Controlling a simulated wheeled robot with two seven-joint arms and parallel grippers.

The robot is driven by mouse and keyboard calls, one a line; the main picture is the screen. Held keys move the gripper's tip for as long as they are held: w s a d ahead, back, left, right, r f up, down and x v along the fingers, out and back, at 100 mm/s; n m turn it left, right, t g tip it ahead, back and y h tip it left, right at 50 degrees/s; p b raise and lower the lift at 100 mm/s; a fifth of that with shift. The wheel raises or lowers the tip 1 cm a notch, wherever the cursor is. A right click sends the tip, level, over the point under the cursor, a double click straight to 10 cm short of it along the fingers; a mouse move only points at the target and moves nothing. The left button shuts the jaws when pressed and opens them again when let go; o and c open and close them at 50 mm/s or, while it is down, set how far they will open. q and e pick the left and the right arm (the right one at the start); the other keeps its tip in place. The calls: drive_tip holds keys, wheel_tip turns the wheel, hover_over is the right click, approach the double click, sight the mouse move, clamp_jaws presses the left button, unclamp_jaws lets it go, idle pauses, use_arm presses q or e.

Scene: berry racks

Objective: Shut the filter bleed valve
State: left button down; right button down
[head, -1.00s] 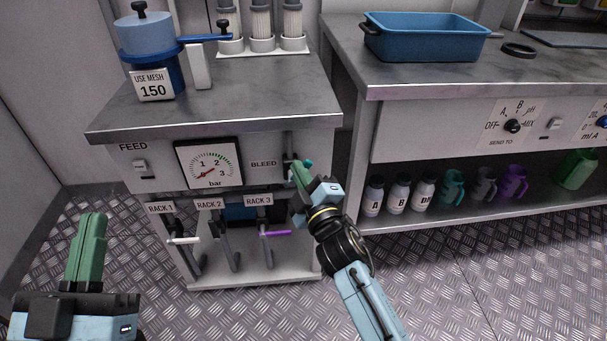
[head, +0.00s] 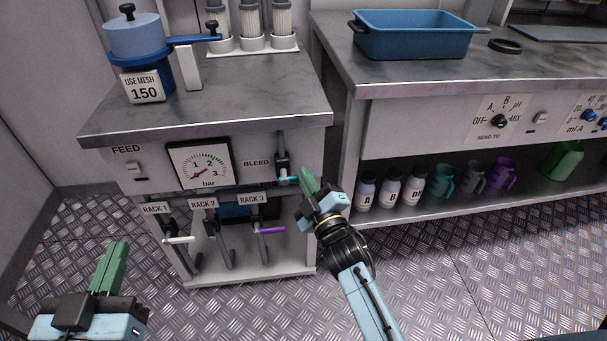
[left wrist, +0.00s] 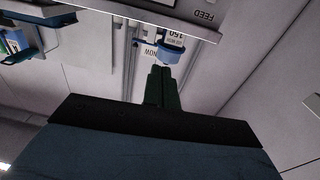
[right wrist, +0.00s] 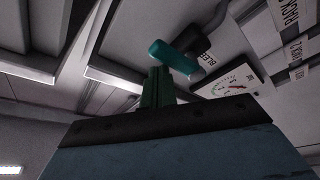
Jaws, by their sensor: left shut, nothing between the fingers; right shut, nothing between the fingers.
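The bleed valve is on a dark vertical pipe (head: 282,150) at the right end of the feed panel, beside the BLEED label (head: 256,163). Its teal handle (head: 289,180) looks roughly crosswise to the pipe in the head view. My right gripper (head: 306,176) is shut and empty, its fingertips just right of the handle's end. In the right wrist view the teal handle (right wrist: 172,57) lies just beyond the fingertips (right wrist: 159,72); I cannot tell whether they touch. My left gripper (head: 118,246) is shut and empty, low at the left, away from the panel.
A pressure gauge (head: 199,164) and a feed switch (head: 133,167) are on the panel. Below are rack valves with a white handle (head: 180,240) and a purple handle (head: 270,230). Bottles (head: 390,190) and jugs stand on the right bench's shelf. The floor in front is clear.

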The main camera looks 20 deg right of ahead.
use_arm(q)
drive_tip(key=shift+a+f+g, duration=0.15)
drive_tip(key=shift+f+g, duration=0.15)
drive_tip(key=shift+f, duration=0.1)
use_arm(e)
drive_tip(key=shift+d+f, duration=0.1)
drive_tip(key=shift+f, duration=0.2)
use_arm(q)
drive_tip(key=shift+f, duration=0.1)
use_arm(e)
drive_tip(key=shift+s+f, duration=0.1)
drive_tip(key=shift+f, duration=0.15)
drive_tip(key=shift+r, duration=0.1)
